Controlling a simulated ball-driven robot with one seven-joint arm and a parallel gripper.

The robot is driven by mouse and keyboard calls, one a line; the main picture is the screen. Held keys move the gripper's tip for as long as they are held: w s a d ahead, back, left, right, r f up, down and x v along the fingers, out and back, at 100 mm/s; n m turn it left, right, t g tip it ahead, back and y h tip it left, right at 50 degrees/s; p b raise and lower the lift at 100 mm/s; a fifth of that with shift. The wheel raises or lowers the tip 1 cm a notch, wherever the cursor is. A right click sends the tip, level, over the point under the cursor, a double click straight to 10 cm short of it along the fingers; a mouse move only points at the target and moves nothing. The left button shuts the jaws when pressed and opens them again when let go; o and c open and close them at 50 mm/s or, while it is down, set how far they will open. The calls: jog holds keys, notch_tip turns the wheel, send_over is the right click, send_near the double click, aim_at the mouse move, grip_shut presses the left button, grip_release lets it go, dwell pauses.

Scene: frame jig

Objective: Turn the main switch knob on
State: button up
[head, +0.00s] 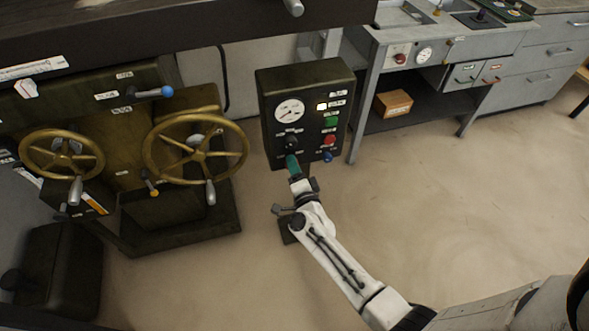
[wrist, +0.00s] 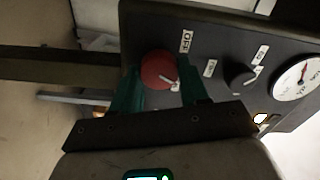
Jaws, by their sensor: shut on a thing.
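The dark control panel (head: 267,125) stands in the middle of the head view. The main switch knob is a red round knob (wrist: 160,66) with a white pointer line, low on the panel face in the wrist view. The line slants toward the lower right of that picture. My gripper (head: 292,160) reaches the panel's lower left corner and hides the knob in the head view. In the wrist view its green fingers (wrist: 163,82) stand on both sides of the red knob, shut on it.
A black knob (wrist: 240,76) and a white gauge (wrist: 297,78) sit beside the red knob. The panel also has a green button (head: 331,121), a red button (head: 329,140) and a blue one (head: 327,156). A machine with brass handwheels (head: 196,148) stands left.

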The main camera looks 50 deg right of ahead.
jog(key=shift+f+m+b, duration=0.15)
jog(key=shift+m+b, duration=0.25)
jog(key=shift+m, duration=1.2)
jog(key=o, duration=1)
jog(key=v, duration=1)
jog(key=shift+s+a+p, duration=0.25)
jog(key=shift+s+p, duration=0.05)
jog(key=shift+s, duration=0.05)
